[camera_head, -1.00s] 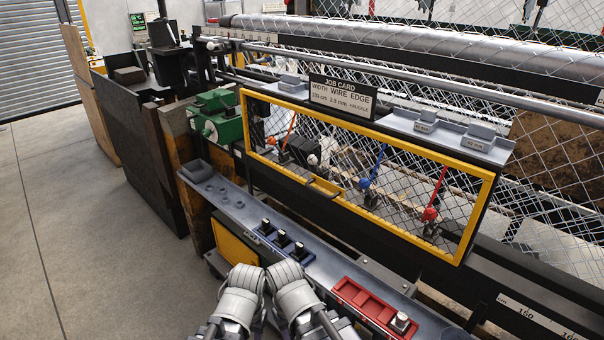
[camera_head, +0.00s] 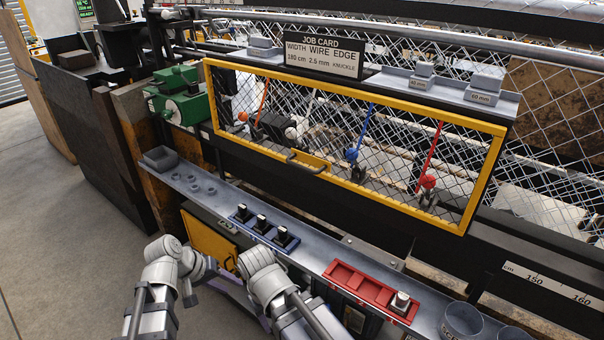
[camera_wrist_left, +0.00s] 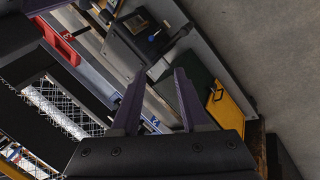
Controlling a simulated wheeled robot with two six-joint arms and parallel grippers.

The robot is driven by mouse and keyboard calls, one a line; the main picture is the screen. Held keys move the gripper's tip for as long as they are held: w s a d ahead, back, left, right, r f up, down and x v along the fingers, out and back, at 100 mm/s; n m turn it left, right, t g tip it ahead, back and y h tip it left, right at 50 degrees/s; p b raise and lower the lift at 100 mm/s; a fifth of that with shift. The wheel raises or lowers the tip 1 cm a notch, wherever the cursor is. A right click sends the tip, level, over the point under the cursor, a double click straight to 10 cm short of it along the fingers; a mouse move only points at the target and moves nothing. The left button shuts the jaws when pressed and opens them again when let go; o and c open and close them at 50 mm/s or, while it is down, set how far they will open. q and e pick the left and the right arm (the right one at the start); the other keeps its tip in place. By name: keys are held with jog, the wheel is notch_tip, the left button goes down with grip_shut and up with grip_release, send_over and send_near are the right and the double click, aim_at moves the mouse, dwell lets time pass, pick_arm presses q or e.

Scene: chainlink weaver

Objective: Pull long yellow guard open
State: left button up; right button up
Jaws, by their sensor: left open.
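The long yellow guard (camera_head: 350,187) is a yellow rectangular frame with wire mesh, standing across the front of the machine under the job card. A yellow handle piece (camera_head: 307,163) with a dark bar sits on its lower edge, left of the middle. Orange, blue and red levers show behind the mesh. My left gripper (camera_head: 238,290) is low in front of the shelf, below and left of the guard, apart from it and partly hidden by my arms. In the left wrist view its purple fingers (camera_wrist_left: 158,75) are spread and empty.
A grey shelf (camera_head: 318,255) runs below the guard, with a blue switch block (camera_head: 262,227) and a red tray (camera_head: 372,290). A small yellow panel (camera_head: 208,243) is under the shelf. Grey cups (camera_head: 462,321) stand at lower right. Open floor lies left.

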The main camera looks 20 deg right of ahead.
pick_arm(q)
jog(key=w+d+r+h, duration=0.3)
jog(key=d+r+h, duration=0.15)
jog(key=d, duration=0.25)
jog(key=n+t+h, duration=0.3)
jog(key=h, duration=0.6)
send_near(302, 167)
jog(key=d, duration=0.2)
jog(key=shift+w+p+x, duration=0.2)
jog(key=shift+p+x, duration=0.2)
jog(key=shift+x, duration=1.7)
jog(key=shift+w+p+x, duration=0.25)
jog(key=shift+p+x, duration=0.1)
jog(key=shift+x, duration=1.7)
jog(key=shift+a, duration=0.1)
grip_shut()
